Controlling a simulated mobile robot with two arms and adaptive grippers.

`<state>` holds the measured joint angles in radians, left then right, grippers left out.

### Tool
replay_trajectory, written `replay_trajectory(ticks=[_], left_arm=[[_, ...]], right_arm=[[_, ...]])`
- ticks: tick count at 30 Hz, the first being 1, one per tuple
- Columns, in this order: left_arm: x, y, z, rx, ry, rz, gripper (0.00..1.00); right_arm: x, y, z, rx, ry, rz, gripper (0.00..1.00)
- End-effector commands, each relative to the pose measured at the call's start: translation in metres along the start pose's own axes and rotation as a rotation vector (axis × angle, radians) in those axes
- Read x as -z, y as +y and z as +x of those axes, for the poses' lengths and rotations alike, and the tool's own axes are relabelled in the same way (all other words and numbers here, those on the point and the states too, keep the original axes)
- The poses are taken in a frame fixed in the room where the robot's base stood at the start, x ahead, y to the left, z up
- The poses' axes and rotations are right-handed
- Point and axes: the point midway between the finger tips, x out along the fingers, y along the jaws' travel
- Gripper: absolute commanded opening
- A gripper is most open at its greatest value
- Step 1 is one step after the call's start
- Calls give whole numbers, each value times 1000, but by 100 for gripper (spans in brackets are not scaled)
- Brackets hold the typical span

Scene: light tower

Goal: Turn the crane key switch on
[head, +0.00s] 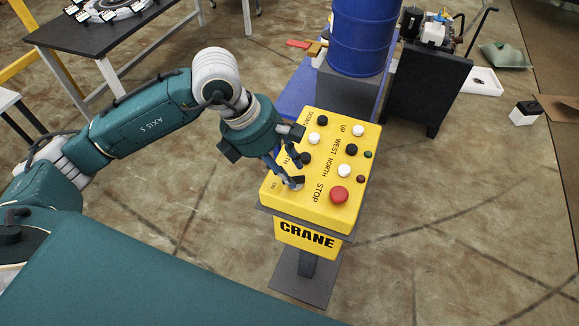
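The yellow crane control box (325,208) stands on a grey post with a "CRANE" plate (307,235) on its front. Its top carries black and white buttons and a red STOP button (339,195). A small round silver switch (297,183), which looks like the key switch, sits at the near left corner of the top. My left gripper (294,173) reaches down over the left side of the box, with its fingertips apart and close to this switch. Whether they touch it, and how the key is turned, I cannot tell. My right gripper is not in view.
A blue barrel (360,38) on a grey stand is just behind the box. A dark cabinet (428,88) with a pump is behind right. A dark table (92,27) is at the back left. The floor right of the box is clear.

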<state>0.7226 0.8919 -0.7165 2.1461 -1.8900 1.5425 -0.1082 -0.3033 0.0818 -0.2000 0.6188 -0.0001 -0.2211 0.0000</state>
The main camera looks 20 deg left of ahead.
Motion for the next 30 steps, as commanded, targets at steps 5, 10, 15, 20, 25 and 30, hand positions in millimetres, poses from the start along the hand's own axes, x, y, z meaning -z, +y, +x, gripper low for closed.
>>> replay_trajectory(ticks=[5,10,15,20,25,30], left_arm=[[0,-1,14,1,-1,0,31],[0,0,18,0,-1,0,31],[0,0,18,0,-1,0,25],[0,0,17,0,-1,0,0],[0,0,17,0,-1,2,0],[0,1,19,8,-2,24,0]], right_arm=[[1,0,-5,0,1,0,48],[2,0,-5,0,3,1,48],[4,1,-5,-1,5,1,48],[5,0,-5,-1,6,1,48],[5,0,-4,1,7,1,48],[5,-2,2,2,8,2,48]])
